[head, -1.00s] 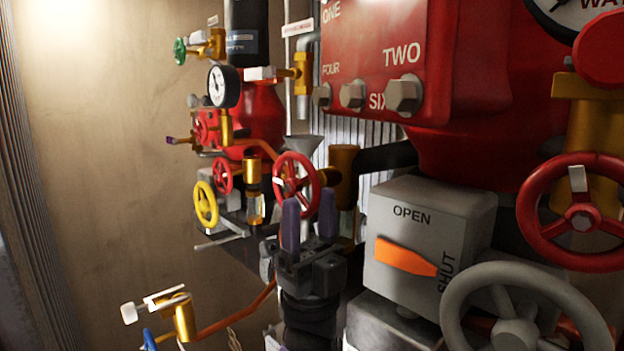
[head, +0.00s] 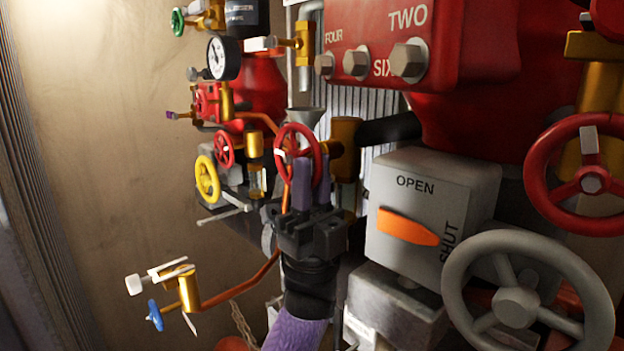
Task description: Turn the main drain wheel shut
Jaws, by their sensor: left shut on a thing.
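A red handwheel (head: 279,146) with a pale mark on its left rim sits on a brass valve near the middle of the head view; I take it as the main drain wheel, though no label on it can be read. My left gripper (head: 311,168), dark with purple fingers, comes up from below and is shut on the lower part of this wheel's rim. The fingers cover part of the rim, so the exact contact is hidden. My right gripper is not in view.
A grey box (head: 420,178) with an orange pointer (head: 407,228) and a large grey handwheel (head: 515,308) stand close on the right. A yellow wheel (head: 207,180) and a smaller red wheel (head: 225,149) are left. Another red wheel (head: 591,184) is far right.

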